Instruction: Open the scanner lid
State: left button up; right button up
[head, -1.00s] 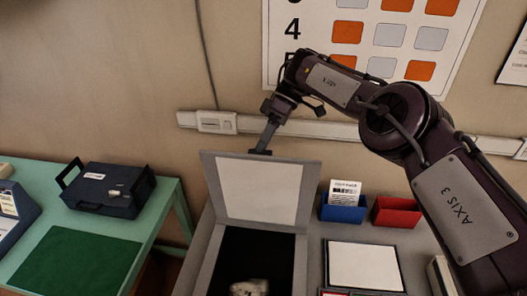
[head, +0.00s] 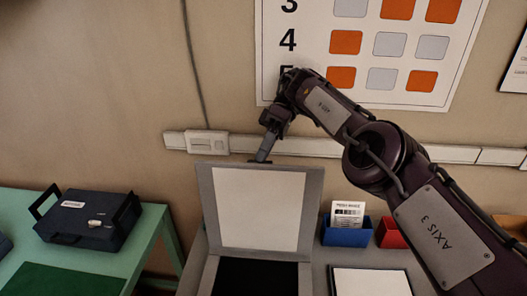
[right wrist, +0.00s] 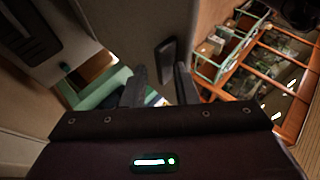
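The scanner lid (head: 259,207) stands raised at the back of the scanner, its pale inner face toward me in the head view. Below it the dark scanner bed (head: 256,277) shows, cut off by the frame's bottom. My right gripper (head: 264,150) is at the lid's top edge, reaching down from behind it; contact is hard to tell. In the right wrist view my right gripper (right wrist: 161,88) has its two fingers apart, with nothing seen clamped between them. A dark handle (right wrist: 167,58) on a grey panel shows just beyond the fingers. My left gripper is not in view.
A blue box (head: 346,236) with a card and a red box (head: 389,233) stand right of the lid. A white pad (head: 370,282) lies in front. A dark case (head: 88,220) sits on the green table (head: 150,240) at left. The wall rail (head: 320,147) runs behind.

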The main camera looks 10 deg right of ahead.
jog(key=shift+o, duration=1)
notch_tip(320, 180, down, 2)
jog(key=shift+s+a+f, duration=0.1)
jog(key=shift+f, duration=0.1)
jog(key=shift+o, duration=0.3)
jog(key=shift+c, duration=0.3)
notch_tip(320, 180, up, 22)
jog(key=p, duration=1.2)
jog(key=shift+f+p, duration=0.2)
jog(key=shift+p, duration=0.1)
